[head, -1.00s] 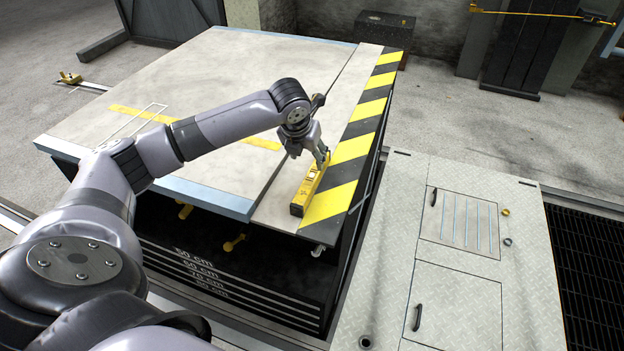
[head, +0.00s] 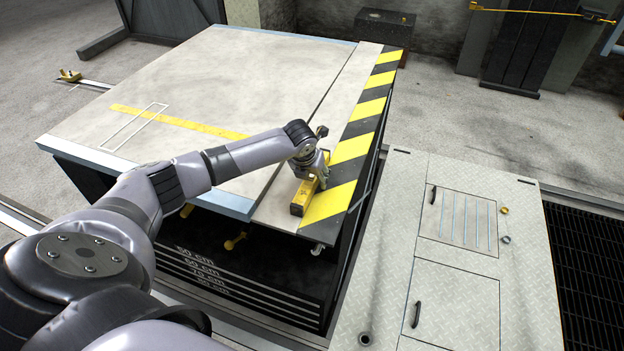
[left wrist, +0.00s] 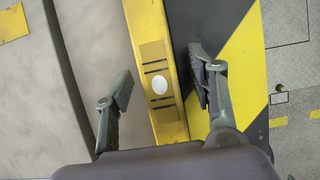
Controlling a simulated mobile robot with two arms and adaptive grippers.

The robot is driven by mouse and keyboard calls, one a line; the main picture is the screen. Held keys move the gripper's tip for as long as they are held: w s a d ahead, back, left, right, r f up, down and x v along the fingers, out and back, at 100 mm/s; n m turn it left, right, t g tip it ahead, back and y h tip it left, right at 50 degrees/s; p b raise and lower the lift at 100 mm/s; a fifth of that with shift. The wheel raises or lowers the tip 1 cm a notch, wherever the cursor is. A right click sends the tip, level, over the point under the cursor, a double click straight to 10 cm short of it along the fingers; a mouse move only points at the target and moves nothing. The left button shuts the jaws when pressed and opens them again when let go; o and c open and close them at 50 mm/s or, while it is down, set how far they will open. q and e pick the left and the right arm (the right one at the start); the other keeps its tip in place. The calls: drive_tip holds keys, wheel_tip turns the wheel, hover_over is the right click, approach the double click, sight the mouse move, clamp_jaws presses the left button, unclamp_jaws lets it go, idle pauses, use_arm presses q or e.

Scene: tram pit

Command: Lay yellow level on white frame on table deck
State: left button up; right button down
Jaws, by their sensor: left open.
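The yellow level (head: 303,197) lies on the table deck (head: 235,95) at its near right corner, along the inner edge of the black and yellow striped border. In the left wrist view the level (left wrist: 168,119) runs between the two fingers, with gaps on both sides. My left gripper (head: 318,182) is above the level, pointing down, open; its fingers (left wrist: 160,92) straddle the level without visible contact. The white frame (head: 134,127) is a thin outlined rectangle on the left part of the deck, crossing a yellow stripe. My right gripper is not in view.
The striped border (head: 357,146) runs along the deck's right edge. A metal platform with hatches (head: 460,250) stands to the right. The middle of the deck is clear apart from the flat yellow stripe (head: 190,124). A dark box (head: 385,30) stands behind the table.

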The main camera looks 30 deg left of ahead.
use_arm(q)
drive_tip(key=shift+c, duration=0.4)
drive_tip(key=shift+r, duration=0.1)
clamp_jaws()
